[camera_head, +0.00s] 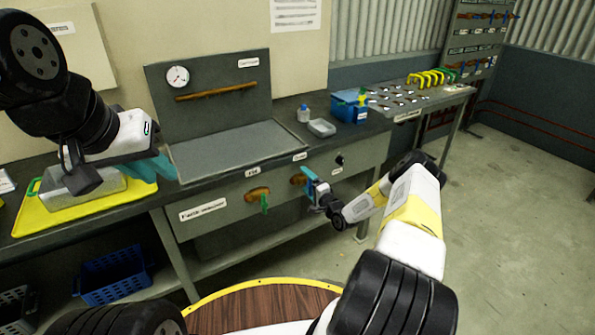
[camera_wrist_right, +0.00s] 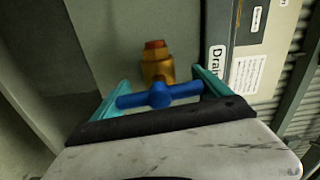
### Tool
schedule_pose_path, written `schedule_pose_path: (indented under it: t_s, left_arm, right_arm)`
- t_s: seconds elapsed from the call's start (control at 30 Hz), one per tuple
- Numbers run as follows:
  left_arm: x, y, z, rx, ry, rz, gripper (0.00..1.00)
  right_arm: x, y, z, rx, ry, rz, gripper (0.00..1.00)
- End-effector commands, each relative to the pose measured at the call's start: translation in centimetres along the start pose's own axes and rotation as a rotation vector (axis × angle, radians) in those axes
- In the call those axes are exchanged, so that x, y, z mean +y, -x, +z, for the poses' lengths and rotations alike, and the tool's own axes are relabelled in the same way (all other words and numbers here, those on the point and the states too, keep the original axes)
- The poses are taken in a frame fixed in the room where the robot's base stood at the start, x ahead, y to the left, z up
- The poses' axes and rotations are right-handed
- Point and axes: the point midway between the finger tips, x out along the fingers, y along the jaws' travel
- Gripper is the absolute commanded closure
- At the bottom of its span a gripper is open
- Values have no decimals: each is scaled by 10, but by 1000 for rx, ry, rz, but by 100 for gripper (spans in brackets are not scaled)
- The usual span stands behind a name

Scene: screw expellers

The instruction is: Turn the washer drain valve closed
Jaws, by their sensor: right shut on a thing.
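The drain valve has a brass body (camera_head: 297,180) and a blue handle (camera_wrist_right: 160,96). It sits on the front panel of the grey bench. In the right wrist view its brass body (camera_wrist_right: 156,66) rises behind the handle, beside a label starting "Drai" (camera_wrist_right: 216,62). The blue handle lies crosswise between the teal fingers of my right gripper (camera_wrist_right: 160,90), which is shut on it. In the head view my right gripper (camera_head: 314,190) reaches the valve from the right. My left gripper (camera_head: 150,170) hangs over the yellow tray's right end; its finger gap is hidden.
A second brass valve with a green handle (camera_head: 264,203) is left of the drain valve. A black knob (camera_head: 340,159) is to its right. A yellow tray (camera_head: 60,222) holds a metal container (camera_head: 85,190). A blue basket (camera_head: 115,275) sits below. The floor at right is clear.

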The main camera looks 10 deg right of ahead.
Motion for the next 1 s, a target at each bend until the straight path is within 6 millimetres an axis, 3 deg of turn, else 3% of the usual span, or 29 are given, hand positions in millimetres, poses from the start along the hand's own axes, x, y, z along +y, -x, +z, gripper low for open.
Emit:
schedule_pose_path:
  t_s: [0.3,0.77,0.8,0.87,1.0]
  left_arm:
    - [0,0,0,0,0,0,76]
    - [0,0,0,0,0,0,76]
    - [0,0,0,0,0,0,76]
    - [0,0,0,0,0,0,76]
    - [0,0,0,0,0,0,76]
  right_arm:
    - [2,1,0,0,-97,3,53]
    - [2,1,0,1,-112,4,53]
    - [2,1,0,1,-112,4,11]
    - [2,1,0,1,-112,4,0]
    - [2,1,0,1,-110,2,0]
